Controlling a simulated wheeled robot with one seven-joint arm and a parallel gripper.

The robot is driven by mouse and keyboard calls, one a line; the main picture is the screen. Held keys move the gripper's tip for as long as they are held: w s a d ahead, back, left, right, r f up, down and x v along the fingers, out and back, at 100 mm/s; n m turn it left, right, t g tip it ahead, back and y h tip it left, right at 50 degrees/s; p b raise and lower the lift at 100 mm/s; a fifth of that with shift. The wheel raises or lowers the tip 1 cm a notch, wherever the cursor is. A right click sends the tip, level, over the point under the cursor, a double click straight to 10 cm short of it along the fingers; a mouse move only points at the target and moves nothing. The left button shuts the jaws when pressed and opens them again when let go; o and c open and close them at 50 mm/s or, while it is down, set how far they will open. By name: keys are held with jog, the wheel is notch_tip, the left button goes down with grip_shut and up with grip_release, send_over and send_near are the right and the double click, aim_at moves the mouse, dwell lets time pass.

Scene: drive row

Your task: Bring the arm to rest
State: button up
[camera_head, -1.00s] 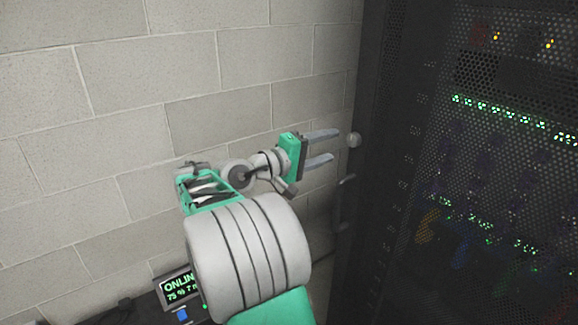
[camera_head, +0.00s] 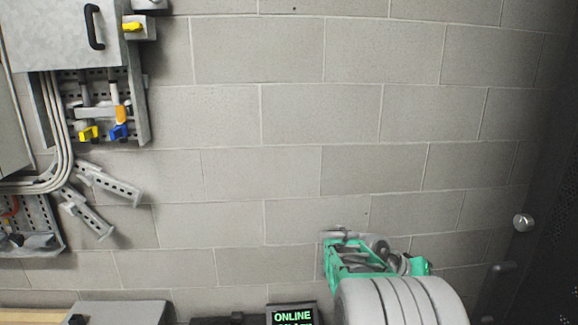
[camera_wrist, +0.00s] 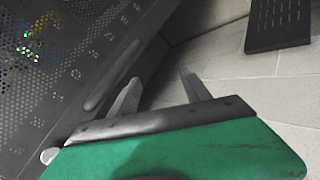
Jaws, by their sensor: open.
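My arm shows at the lower right of the head view, its white and green links folded in front of the block wall. The fingers point toward the floor area beside the dark perforated rack door (camera_wrist: 75,70).
The dark rack (camera_head: 545,200) with a round knob (camera_head: 523,222) stands close at the right. A grey wall cabinet (camera_head: 60,35) and cable panel (camera_head: 100,110) hang at the left. A small ONLINE display (camera_head: 292,314) is at the bottom. Bare block wall (camera_head: 300,120) fills the middle.

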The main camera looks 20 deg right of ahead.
jog(key=a+f+n+t+y, duration=0.1)
jog(key=a+f+y, duration=0.35)
jog(key=a, duration=0.55)
jog(key=a+f+n+t+y, duration=0.1)
jog(key=a+f+y, duration=0.3)
jog(key=a, duration=0.6)
jog(key=s+a+n+p, duration=0.15)
jog(key=a+n, duration=0.25)
jog(key=a, duration=0.9)
jog(key=w+a+r+n+t+y+p, duration=0.1)
jog(key=a+r+n+t+p, duration=0.2)
jog(key=a+r, duration=0.5)
jog(key=shift+w+a+r+n, duration=0.25)
jog(key=shift+r+n, duration=0.15)
jog(key=shift+r, duration=0.15)
